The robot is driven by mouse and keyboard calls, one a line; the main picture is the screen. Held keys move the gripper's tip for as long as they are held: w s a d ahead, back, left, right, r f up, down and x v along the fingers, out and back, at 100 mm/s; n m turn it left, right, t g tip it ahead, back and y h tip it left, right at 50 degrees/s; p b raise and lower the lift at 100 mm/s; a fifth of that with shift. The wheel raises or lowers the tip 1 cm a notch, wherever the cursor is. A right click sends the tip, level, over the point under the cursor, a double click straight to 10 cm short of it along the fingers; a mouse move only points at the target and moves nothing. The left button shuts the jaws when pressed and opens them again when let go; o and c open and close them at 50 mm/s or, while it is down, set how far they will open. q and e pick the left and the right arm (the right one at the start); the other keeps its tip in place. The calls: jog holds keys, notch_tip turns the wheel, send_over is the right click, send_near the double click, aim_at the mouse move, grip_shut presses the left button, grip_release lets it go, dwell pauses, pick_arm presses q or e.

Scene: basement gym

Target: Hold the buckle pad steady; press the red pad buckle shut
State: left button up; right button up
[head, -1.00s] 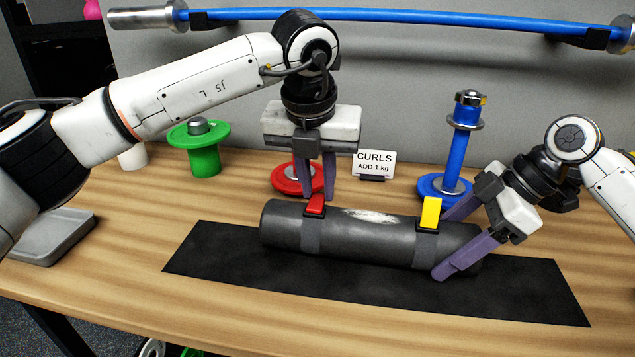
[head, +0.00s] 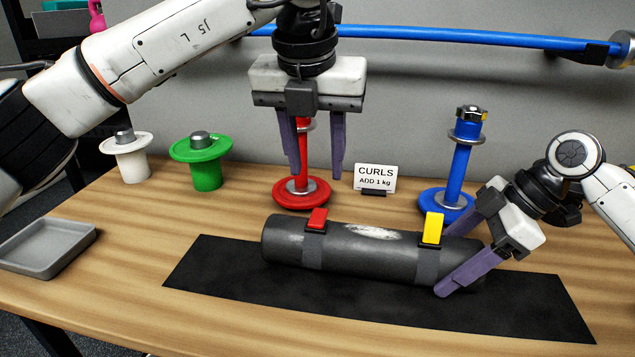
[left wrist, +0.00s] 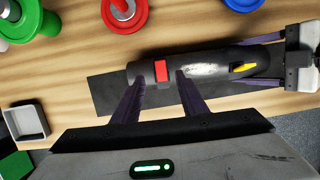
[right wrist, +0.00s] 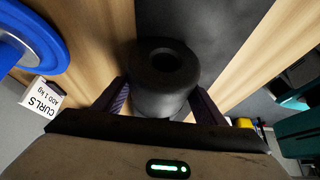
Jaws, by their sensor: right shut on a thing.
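The buckle pad is a dark grey cylinder (head: 375,257) lying on a black mat (head: 215,270). Its red buckle (head: 317,217) is on the left strap and looks slightly tilted; whether it is fully shut I cannot tell. The yellow buckle (head: 433,228) on the right strap stands up. My left gripper (head: 316,174) is open and empty above and behind the red buckle, clear of it. In the left wrist view the red buckle (left wrist: 161,71) shows between the fingertips. My right gripper (head: 446,264) is shut around the pad's right end, which also shows in the right wrist view (right wrist: 165,85).
Behind the pad stand a red post (head: 300,198), a CURLS sign (head: 375,178) and a blue post (head: 461,160). Green (head: 201,165) and white (head: 126,160) spools and a grey tray (head: 45,245) are at left. A blue bar (head: 440,36) runs along the wall.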

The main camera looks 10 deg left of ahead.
pick_arm(q)
jog(key=v, duration=0.2)
jog(key=shift+s+r, duration=0.1)
jog(key=shift+r, duration=0.2)
pick_arm(e)
jog(key=o, duration=1.3)
